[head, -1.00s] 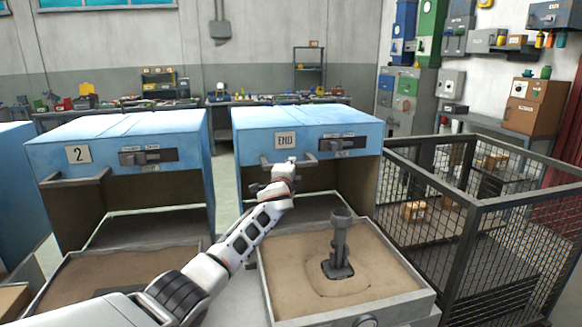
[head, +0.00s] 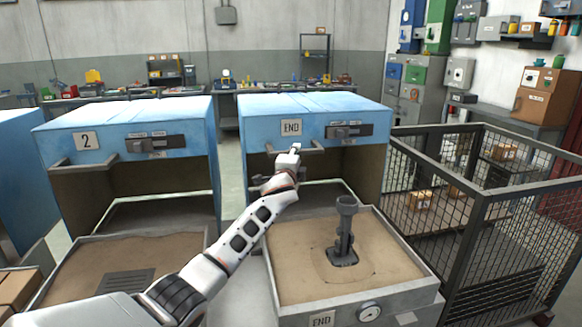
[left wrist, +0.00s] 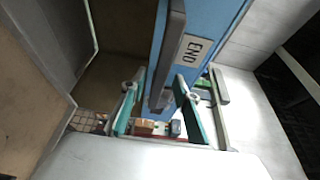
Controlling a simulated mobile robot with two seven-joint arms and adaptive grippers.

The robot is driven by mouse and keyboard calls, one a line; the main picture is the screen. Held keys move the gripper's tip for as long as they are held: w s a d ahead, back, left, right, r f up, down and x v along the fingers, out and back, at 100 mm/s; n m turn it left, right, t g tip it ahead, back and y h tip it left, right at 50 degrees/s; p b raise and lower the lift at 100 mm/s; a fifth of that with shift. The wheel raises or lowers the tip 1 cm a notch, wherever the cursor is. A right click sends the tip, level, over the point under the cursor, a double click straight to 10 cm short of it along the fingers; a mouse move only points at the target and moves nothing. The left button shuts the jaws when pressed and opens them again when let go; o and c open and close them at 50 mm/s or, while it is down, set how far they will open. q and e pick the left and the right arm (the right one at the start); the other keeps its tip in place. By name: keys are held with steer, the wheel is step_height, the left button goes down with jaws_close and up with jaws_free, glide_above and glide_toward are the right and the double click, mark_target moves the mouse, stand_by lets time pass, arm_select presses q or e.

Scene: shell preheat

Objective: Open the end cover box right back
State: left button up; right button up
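The blue end cover box (head: 310,104) has an END label and a grey bar handle (head: 318,147) along its front lower edge. Its open front shows a dark inside, and it stands level behind the sand tray. My left gripper (head: 290,152) is at the left part of this handle. In the left wrist view the handle (left wrist: 172,35) runs between the two teal-padded fingers of my left gripper (left wrist: 158,92). The fingers are apart, with gaps beside the bar. My right gripper is not in view.
A sand tray (head: 290,296) holding an upright grey pattern (head: 345,235) is in front of the end box. A similar blue box marked 2 (head: 110,115) stands to the left. A mesh cage (head: 470,235) stands close on the right.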

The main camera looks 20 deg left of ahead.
arm_select(q)
steer(key=v, duration=0.9)
steer(key=shift+a, duration=0.1)
steer(key=s+f+n+g, duration=0.4)
steer(key=s+f+g, duration=0.1)
steer(key=s+f, duration=1.65)
steer(key=s+a+f+n+g, duration=0.1)
steer(key=s+a+f+g, duration=0.15)
steer(key=s, duration=0.75)
steer(key=s+a+f+n+g+y, duration=0.15)
steer(key=s+f, duration=0.25)
steer(key=s, duration=0.5)
steer(key=s+a+f+n+g+h, duration=0.1)
steer(key=s+f+n+g, duration=0.15)
steer(key=s, duration=0.75)
steer(key=d+f+n+t+h+p, duration=0.1)
steer(key=d+f+t+h, duration=0.1)
steer(key=d+f, duration=0.4)
steer(key=w+d+f+n+t+h+p, duration=0.1)
steer(key=d+f+h, duration=0.4)
steer(key=d, duration=0.5)
steer(key=shift+w+d+f+n+t, duration=0.3)
steer(key=shift+f+t, duration=0.15)
steer(key=shift+t, duration=0.3)
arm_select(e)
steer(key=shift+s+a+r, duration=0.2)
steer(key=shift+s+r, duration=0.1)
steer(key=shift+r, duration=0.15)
